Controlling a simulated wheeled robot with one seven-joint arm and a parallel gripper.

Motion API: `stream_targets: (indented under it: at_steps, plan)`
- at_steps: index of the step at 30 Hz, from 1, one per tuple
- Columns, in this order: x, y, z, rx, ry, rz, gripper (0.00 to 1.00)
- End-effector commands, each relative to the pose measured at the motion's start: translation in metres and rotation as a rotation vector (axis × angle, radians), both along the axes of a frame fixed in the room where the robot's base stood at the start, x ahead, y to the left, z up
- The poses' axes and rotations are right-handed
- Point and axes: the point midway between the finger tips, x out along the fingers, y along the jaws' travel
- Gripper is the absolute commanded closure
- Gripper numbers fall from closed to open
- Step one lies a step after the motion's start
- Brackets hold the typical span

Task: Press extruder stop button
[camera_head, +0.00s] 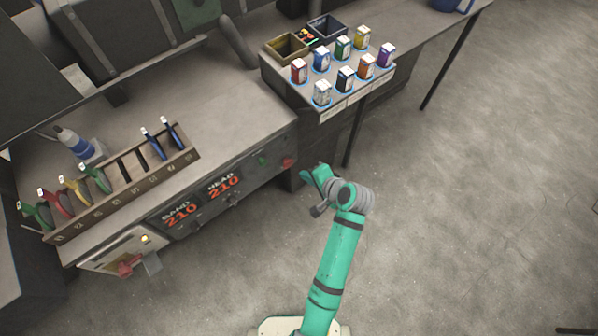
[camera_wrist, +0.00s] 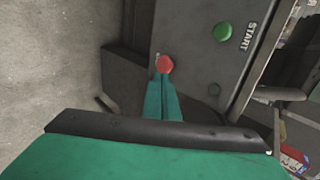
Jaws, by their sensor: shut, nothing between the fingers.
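The red button (camera_head: 287,162) sits at the right end of the extruder's front panel. It also shows in the wrist view (camera_wrist: 164,64), just beyond my fingertips and partly covered by them. My gripper (camera_head: 307,174) is green, shut and empty, close to the panel's right end. In the wrist view its fingers (camera_wrist: 162,82) point at the red button. I cannot tell whether they touch it. A green button (camera_head: 263,161) sits left of the red one in the head view; in the wrist view it (camera_wrist: 222,31) is beside the word START.
The panel shows BAND and HEAD displays (camera_head: 222,184) reading 210. A red switch (camera_head: 128,266) is at its lower left. A tool rack (camera_head: 126,170) and a rack of small coloured containers (camera_head: 328,75) stand on the bench. The floor at right is clear.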

Motion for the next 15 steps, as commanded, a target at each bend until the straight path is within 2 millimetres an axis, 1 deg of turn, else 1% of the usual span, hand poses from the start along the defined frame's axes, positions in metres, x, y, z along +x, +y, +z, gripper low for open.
stream_targets:
  at_steps: [1,6,15]
  plan:
    - [-0.004,-0.005,0.005,0.001,-0.001,-0.004,1.00]
    - [-0.013,-0.011,0.014,0.001,0.001,-0.005,1.00]
    - [-0.015,-0.011,0.016,0.001,0.002,-0.001,1.00]
